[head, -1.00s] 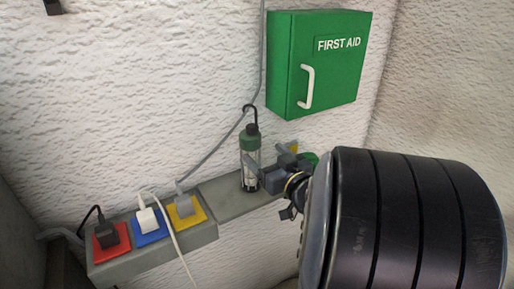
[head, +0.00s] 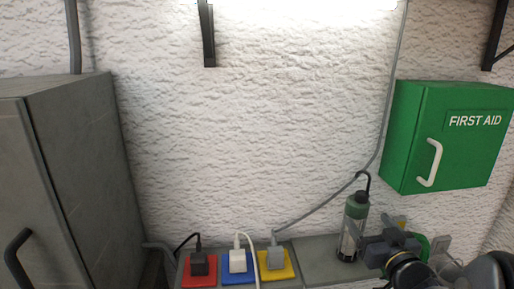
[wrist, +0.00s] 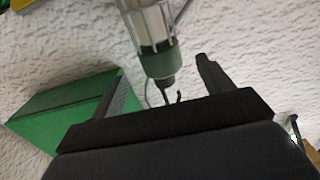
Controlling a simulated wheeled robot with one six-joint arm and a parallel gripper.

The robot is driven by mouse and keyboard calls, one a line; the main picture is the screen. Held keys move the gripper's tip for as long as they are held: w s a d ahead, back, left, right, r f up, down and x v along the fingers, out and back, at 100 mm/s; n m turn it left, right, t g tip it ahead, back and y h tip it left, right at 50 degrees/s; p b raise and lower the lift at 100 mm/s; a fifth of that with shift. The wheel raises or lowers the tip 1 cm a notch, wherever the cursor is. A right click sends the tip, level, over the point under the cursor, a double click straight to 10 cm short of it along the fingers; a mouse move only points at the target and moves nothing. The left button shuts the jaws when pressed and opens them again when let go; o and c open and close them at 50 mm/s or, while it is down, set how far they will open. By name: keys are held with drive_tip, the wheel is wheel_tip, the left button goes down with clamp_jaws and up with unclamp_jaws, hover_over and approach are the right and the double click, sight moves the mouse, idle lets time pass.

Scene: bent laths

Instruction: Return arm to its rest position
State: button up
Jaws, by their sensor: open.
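My gripper (head: 368,242) is at the lower right of the head view, beside a green and clear hand lamp (head: 354,222). The lamp stands upright on the grey ledge, with a black hook at its top. In the wrist view my two dark fingers (wrist: 160,82) are apart. The lamp's green end (wrist: 159,58) and its hook show in the gap between them, and nothing is gripped. I cannot tell whether a finger touches the lamp.
A green first aid box (head: 447,140) hangs on the wall above right of my gripper. Red, blue and yellow socket plates (head: 238,268) with plugs and cables sit on the ledge (head: 316,262). A grey cabinet (head: 75,170) stands at left.

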sight(355, 201)
drive_tip(key=w, duration=0.8)
drive_tip(key=shift+w+a+f+p, duration=0.2)
drive_tip(key=shift+w+p, duration=0.1)
drive_tip(key=shift+w, duration=0.05)
drive_tip(key=shift+s+r, duration=0.1)
drive_tip(key=shift+r, duration=0.7)
drive_tip(key=shift+f, duration=0.15)
